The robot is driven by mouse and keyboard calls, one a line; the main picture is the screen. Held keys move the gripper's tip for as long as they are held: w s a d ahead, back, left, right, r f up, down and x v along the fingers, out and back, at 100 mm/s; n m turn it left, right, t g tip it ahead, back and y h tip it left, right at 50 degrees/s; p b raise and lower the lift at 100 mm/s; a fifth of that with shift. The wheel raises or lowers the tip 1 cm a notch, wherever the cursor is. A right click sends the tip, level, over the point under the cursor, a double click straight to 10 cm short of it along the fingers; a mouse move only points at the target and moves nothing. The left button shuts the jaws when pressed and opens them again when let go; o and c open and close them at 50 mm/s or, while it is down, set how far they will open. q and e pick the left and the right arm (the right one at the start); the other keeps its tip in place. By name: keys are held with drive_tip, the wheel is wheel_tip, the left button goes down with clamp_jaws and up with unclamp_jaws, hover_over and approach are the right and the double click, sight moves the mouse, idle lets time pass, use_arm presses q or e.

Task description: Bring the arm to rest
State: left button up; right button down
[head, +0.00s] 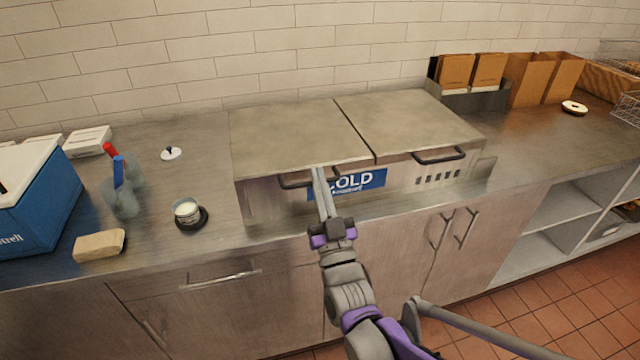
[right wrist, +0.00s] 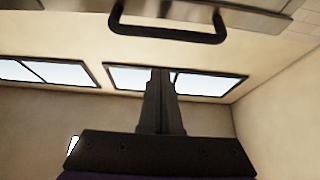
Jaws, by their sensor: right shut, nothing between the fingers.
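My right arm reaches up from the bottom of the head view. Its gripper (head: 319,173) is shut and empty, in front of the steel cold unit (head: 290,130) with its blue label (head: 362,181). The fingertips overlap the left black handle (head: 294,182) in the picture; I cannot tell if they touch it. In the right wrist view the shut fingers (right wrist: 161,75) point up, with a black handle (right wrist: 168,32) beyond them and a visible space between. My left gripper is not in view.
Cabinets (head: 400,245) lie below the counter edge.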

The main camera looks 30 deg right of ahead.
drive_tip(key=s+a+f+n+g+y+b, duration=0.1)
drive_tip(key=s+a+f+g+y, duration=0.15)
drive_tip(key=f, duration=0.45)
drive_tip(key=s+a+f+n+g+y, duration=0.1)
drive_tip(key=a+f+g, duration=0.15)
drive_tip(key=f, duration=0.35)
drive_tip(key=s+a+f+g+y+b, duration=0.1)
drive_tip(key=s+f+g+y, duration=0.1)
drive_tip(key=f+g, duration=0.35)
drive_tip(key=s+a+f+g, duration=0.2)
drive_tip(key=s+f+g, duration=0.5)
drive_tip(key=s+f, duration=0.55)
wheel_tip(320, 180, up, 17)
drive_tip(key=p, duration=1.4)
drive_tip(key=shift+s+d+f+n, duration=0.15)
drive_tip(key=shift+s+f+n, duration=0.05)
drive_tip(key=shift+s+n, duration=0.1)
drive_tip(key=shift+s, duration=0.1)
